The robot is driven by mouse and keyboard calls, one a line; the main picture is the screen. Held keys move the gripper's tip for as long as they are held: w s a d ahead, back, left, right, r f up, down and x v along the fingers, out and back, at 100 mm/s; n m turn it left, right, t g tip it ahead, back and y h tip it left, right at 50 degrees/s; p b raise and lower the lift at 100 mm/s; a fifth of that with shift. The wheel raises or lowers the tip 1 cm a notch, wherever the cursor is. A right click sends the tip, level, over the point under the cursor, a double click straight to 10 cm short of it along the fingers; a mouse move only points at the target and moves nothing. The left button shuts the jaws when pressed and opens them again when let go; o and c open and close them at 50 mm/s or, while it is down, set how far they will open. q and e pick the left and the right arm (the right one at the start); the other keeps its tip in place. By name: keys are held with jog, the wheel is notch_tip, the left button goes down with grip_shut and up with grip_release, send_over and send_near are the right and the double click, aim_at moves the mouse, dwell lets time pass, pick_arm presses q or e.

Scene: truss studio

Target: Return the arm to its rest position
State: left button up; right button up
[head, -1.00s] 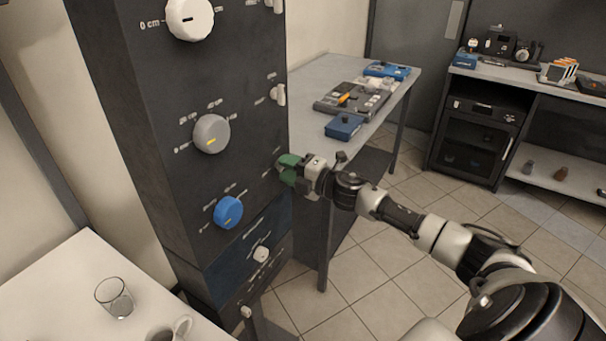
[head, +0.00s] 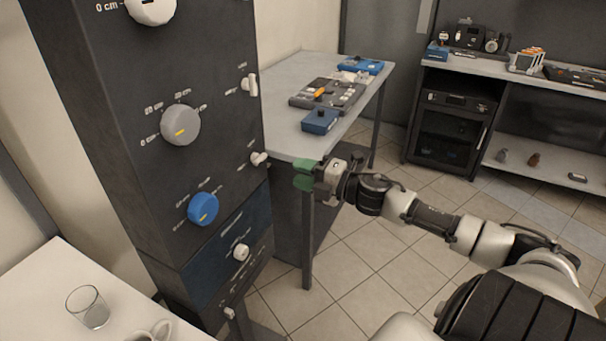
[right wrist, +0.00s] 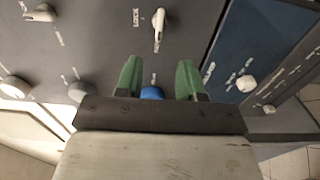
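My right gripper (head: 303,174) has green fingertips and stands in free air to the right of the dark control column (head: 100,90). In the right wrist view its two green fingers (right wrist: 160,80) are spread apart with nothing between them; the column's face lies beyond. The column carries a grey knob (head: 181,125), a blue knob (head: 203,208), and small white levers, one of them (head: 259,158) at the edge nearest the gripper. A lever marked LOCK (right wrist: 158,25) shows in the right wrist view. My left gripper is not in view.
A grey side table (head: 285,135) with a blue box (head: 320,121) and a dark panel stands behind the gripper. A white table (head: 40,300) with a glass (head: 88,306) and a mug (head: 150,332) is at the lower left. Open tiled floor (head: 350,270) lies below my right arm.

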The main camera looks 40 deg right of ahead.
dwell(0.4)
jog(key=s+d+f+m+g+h, duration=0.15)
jog(key=d+f+m+h, duration=0.3)
jog(key=f, duration=0.65)
jog(key=s+d+f+m+g+h, duration=0.1)
jog(key=s+d+f+m+h, duration=0.3)
jog(key=f, duration=0.8)
jog(key=s+a+f+m+g, duration=0.2)
jog(key=s+f+m, duration=0.15)
jog(key=f, duration=0.45)
jog(key=s+a+f+m+g, duration=0.2)
jog(key=s+f, duration=0.2)
jog(key=f, duration=0.4)
jog(key=s+a+f+m+g, duration=0.4)
jog(key=s+a+f, duration=0.3)
jog(key=s+f, duration=0.6)
jog(key=s+a+f+m+g, duration=0.1)
jog(key=s+a+f+g, duration=0.1)
jog(key=s+a+f, duration=0.2)
jog(key=s+a+f+m+g+y, duration=0.1)
jog(key=s+a+f+g, duration=0.2)
jog(key=s+a, duration=0.8)
jog(key=s+f, duration=0.1)
jog(key=s, duration=0.1)
jog(key=shift+s, duration=0.35)
jog(key=shift+a+y, duration=0.1)
jog(key=shift+y, duration=0.15)
